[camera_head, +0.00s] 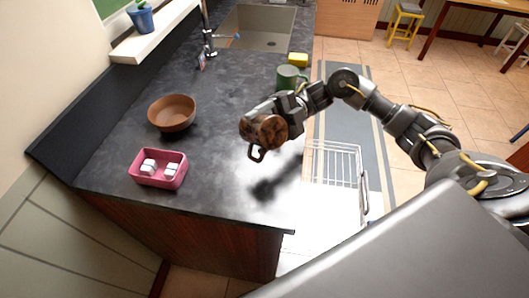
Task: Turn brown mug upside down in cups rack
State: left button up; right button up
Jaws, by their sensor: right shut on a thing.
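The brown mug (266,132) is mottled dark brown and is held in the air over the right edge of the dark counter, in the middle of the head view. It lies tilted on its side, with its handle pointing down toward the bottom of the picture. My right gripper (284,108) is shut on the mug, and its arm comes in from the right. The fingertips are partly hidden by the mug. A white wire rack (337,160) stands pulled out beside the counter, right of and below the mug, apart from it. My left gripper is not in view.
On the counter (215,190) are a brown bowl (172,112), a pink tray (158,169) with white cubes and a green mug (291,77) behind my gripper. A yellow sponge (298,60) lies near the sink (258,25). The counter's front middle is clear.

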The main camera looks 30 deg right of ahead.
jog(key=m+p, duration=0.4)
jog(key=shift+r, duration=0.4)
jog(key=shift+f+m+p, duration=0.1)
jog(key=shift+m+p, duration=0.55)
jog(key=shift+m, duration=0.15)
jog(key=shift+f+m+t+y, duration=0.15)
jog(key=shift+m+t+y, duration=0.15)
jog(key=shift+f, duration=0.2)
jog(key=m+p, duration=0.1)
jog(key=m, duration=0.1)
jog(key=m+p, duration=0.1)
jog(key=p, duration=0.1)
jog(key=m+p, duration=0.2)
jog(key=shift+r+m+t, duration=0.3)
jog(key=shift+r, duration=0.1)
jog(key=shift+f+m, duration=0.2)
jog(key=shift+m, duration=0.2)
jog(key=shift+f, duration=0.2)
